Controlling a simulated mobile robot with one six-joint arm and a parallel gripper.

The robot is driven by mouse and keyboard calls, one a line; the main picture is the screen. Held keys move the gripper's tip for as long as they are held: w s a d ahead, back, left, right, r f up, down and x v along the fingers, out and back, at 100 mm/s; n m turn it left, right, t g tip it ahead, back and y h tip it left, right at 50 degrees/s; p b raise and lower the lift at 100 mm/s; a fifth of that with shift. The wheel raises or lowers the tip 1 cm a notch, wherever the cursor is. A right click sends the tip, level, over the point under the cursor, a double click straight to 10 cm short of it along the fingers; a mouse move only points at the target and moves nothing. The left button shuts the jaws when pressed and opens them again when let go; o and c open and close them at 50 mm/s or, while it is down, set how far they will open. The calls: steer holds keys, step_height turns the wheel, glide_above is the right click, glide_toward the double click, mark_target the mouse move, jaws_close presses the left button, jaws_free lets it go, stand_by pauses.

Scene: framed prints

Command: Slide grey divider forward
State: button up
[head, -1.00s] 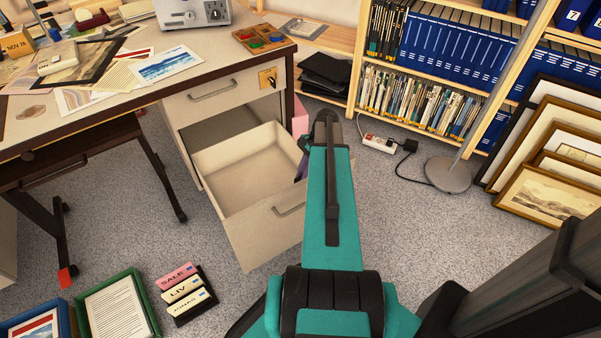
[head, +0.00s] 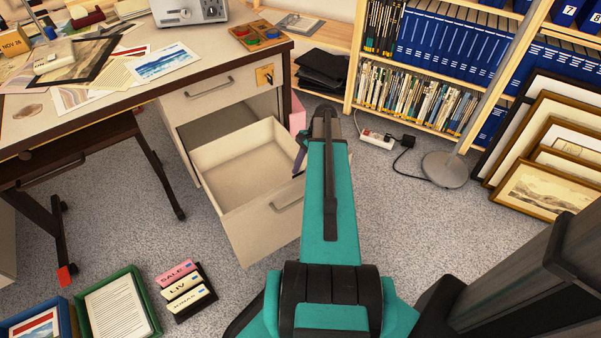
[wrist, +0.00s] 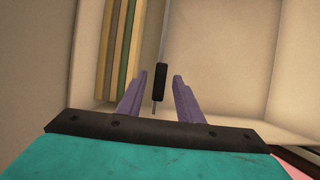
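The open cream drawer (head: 235,163) juts out of the desk. In the wrist view, a thin upright strip, seen nearly edge-on with a black piece (wrist: 161,78) and a short metal rod below it, stands inside the drawer (wrist: 288,75). It may be the grey divider, but I cannot tell surely. My gripper (wrist: 158,92) is open, its purple fingers on either side of the black piece, with visible gaps to both. In the head view, my gripper (head: 300,158) is at the drawer's right side, mostly hidden by my arm. The divider is not visible there.
Several brown, yellow and green upright folders (wrist: 120,45) stand left of the strip inside the drawer. A pink object (head: 298,115) is beside the desk. A lamp base (head: 444,169) and power strip (head: 377,139) lie on the floor at right.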

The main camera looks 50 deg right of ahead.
steer(key=p+v, duration=0.3)
steer(key=v, duration=1)
steer(key=shift+d+r, duration=0.1)
steer(key=shift+r, duration=0.1)
